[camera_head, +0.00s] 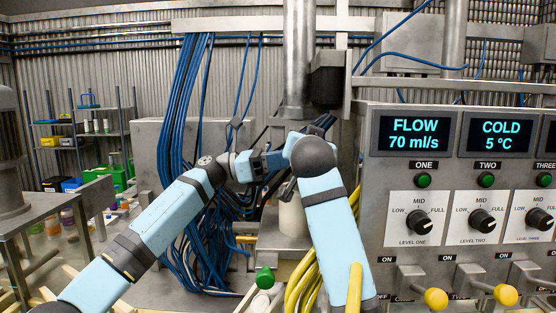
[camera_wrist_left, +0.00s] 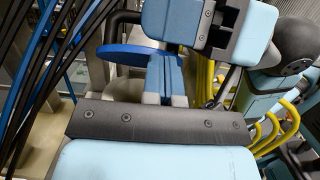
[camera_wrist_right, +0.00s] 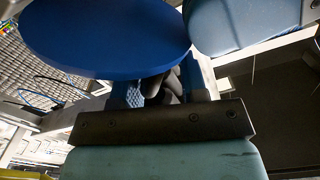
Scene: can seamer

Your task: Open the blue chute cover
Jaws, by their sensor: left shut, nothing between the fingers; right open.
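The blue chute cover is a flat round disc. It shows at the upper left of centre in the left wrist view (camera_wrist_left: 125,54) and large across the top left in the right wrist view (camera_wrist_right: 105,35). I cannot make it out in the head view, where my arms block the middle. My left gripper (camera_wrist_left: 165,76) is shut and empty, with its fingers close beside the disc's edge; I cannot tell whether they touch. My right gripper (camera_wrist_right: 162,88) is open, its fingers spread just below the disc, with dark grey parts seen between them.
A steel control panel (camera_head: 375,180) with displays, knobs and yellow-tipped levers stands on the right. Blue cables (camera_head: 187,120) hang behind my left arm. Yellow hoses (camera_head: 302,275) run below the middle. A pale cylinder (camera_head: 293,216) stands under my wrists. Shelves stand at the far left.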

